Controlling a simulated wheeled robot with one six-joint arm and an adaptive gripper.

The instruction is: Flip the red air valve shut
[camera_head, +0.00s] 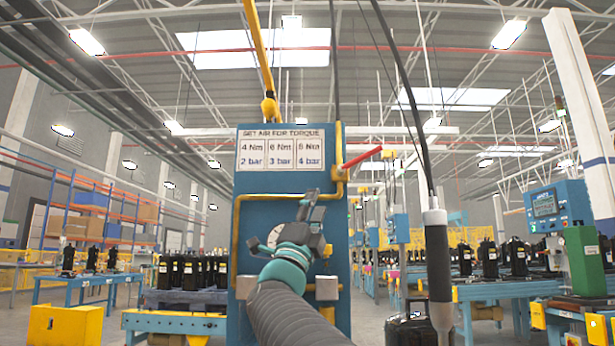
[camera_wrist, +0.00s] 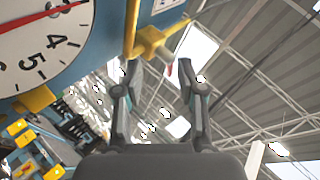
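The red air valve handle (camera_head: 362,157) sticks out to the upper right from the yellow pipe on the right edge of the blue panel (camera_head: 262,190). In the wrist view, a small red piece of it (camera_wrist: 169,70) shows below the yellow valve fitting (camera_wrist: 150,42); the rest is hidden or seen end-on. My gripper (camera_head: 312,196) is in front of the panel, lower left of the handle in the head view. In the wrist view my gripper (camera_wrist: 159,68) has its two fingers apart with nothing held between them. The fitting lies just beyond the fingertips.
A large gauge (camera_wrist: 40,45) with a red needle is close on the left in the wrist view. A torque sign (camera_head: 285,150) is on the panel. A hanging tool (camera_head: 438,270) is to the right. Tables with black units stand on both sides.

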